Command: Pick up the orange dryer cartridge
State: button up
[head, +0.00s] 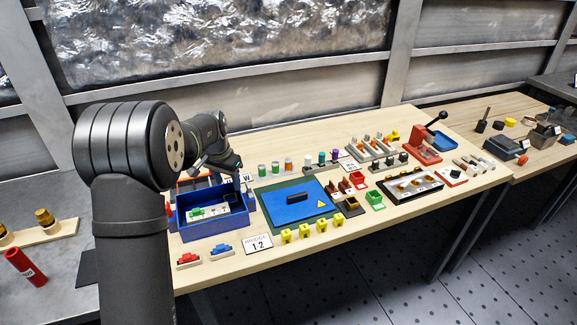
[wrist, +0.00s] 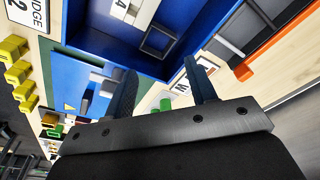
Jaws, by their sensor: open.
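My gripper (head: 238,178) is to the left of this row, above the right rear part of the blue box. In the wrist view my gripper (wrist: 161,68) has its two dark fingers spread apart with nothing between them. I cannot make out the orange cartridge in the wrist view.
The open blue box (head: 238,222) holds a white panel with a green part. A blue plate (head: 291,212) on a green mat lies to its right. Yellow blocks (head: 304,230) line the front, with red and blue connectors (head: 188,260). White, green and purple-topped cylinders (head: 322,158) stand right of the orange one.

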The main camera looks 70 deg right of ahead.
notch_tip(320, 180, up, 3)
jog(key=t, duration=0.1)
jog(key=g+h, duration=0.1)
jog(key=h, duration=0.2)
send_near(288, 160)
jog(key=x, duration=0.4)
jog(key=shift+s+d+f, duration=0.2)
jog(key=shift+s+f, duration=0.1)
jog(key=shift+f, duration=0.05)
jog(key=shift+w+x, duration=0.15)
jog(key=shift+x, duration=1.45)
jog(key=shift+w+x, duration=0.15)
jog(key=shift+x, duration=1.45)
jog(key=shift+a, duration=0.2)
jog(key=shift+c, duration=0.3)
jog(key=c, duration=1)
